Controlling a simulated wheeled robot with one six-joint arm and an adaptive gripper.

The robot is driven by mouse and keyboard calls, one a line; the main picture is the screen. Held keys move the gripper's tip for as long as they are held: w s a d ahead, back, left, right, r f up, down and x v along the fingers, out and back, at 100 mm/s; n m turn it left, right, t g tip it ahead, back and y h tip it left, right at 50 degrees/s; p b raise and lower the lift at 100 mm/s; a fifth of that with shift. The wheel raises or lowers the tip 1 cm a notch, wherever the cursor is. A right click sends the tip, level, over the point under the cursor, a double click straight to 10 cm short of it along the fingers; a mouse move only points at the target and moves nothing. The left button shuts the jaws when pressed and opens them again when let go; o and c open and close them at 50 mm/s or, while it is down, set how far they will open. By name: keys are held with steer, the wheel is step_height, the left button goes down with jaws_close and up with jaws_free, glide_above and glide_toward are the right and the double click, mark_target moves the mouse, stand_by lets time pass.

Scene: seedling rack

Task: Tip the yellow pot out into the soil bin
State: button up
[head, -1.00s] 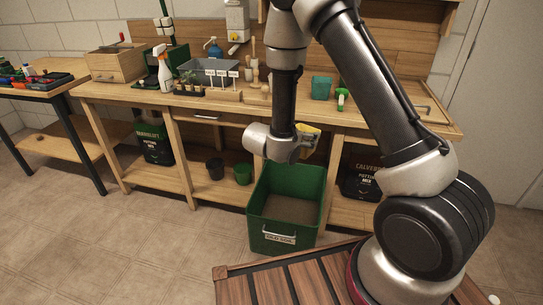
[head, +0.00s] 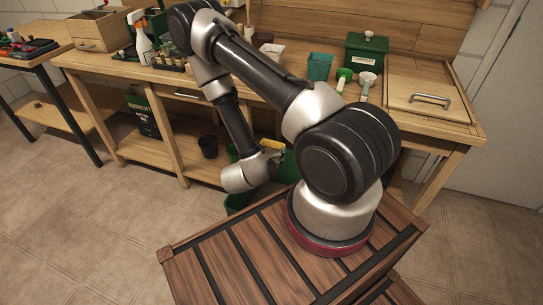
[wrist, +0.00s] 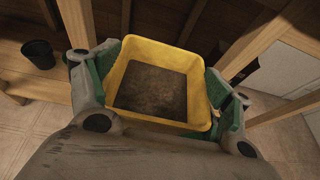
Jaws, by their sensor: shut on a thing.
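My gripper (wrist: 160,88) is shut on the yellow pot (wrist: 202,98), with one finger on each side of it. In the wrist view I look into the pot's open top, and dark brown soil (wrist: 150,90) lies inside. In the head view only a small yellow part of the pot (head: 271,143) shows at my gripper (head: 268,158). The green soil bin (head: 238,202) is mostly hidden behind my arm, and only bits of its green walls show around the gripper. I cannot tell the pot's exact height over the bin.
A wooden workbench (head: 225,98) stands behind, with a teal pot (head: 319,67), a spray bottle (head: 140,40) and a green box (head: 367,55) on top. A dark pot (head: 208,146) stands on the lower shelf. The tiled floor at left is clear.

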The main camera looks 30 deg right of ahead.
steer(key=shift+s+d+f, duration=0.2)
steer(key=shift+s+f, duration=0.45)
steer(key=shift+s, duration=0.2)
steer(key=n+g, duration=0.1)
steer(key=g, duration=0.1)
steer(key=w+f+n+g, duration=0.1)
steer(key=n, duration=0.1)
steer(key=shift+w+g, duration=0.15)
steer(key=shift+g, duration=0.25)
steer(key=n+g, duration=0.1)
steer(key=g, duration=0.1)
steer(key=w+f+n+g, duration=0.1)
steer(key=n+g, duration=0.1)
steer(key=shift+a+f, duration=0.1)
steer(key=shift+a, duration=0.05)
steer(key=shift+f+n+g+h, duration=0.3)
steer(key=shift+f+n+g, duration=0.35)
steer(key=shift+n+g, duration=0.4)
steer(key=shift+f+n+g+h, duration=0.5)
steer(key=shift+f+n+g, duration=0.2)
steer(key=shift+n+g, duration=0.45)
steer(key=n+g, duration=0.1)
steer(key=f+n+g+h, duration=0.1)
steer(key=shift+f+n, duration=0.25)
steer(key=shift+n, duration=0.05)
steer(key=shift+f+n+g+h, duration=0.3)
steer(key=shift+n+g+h, duration=0.2)
steer(key=shift+n+g, duration=0.3)
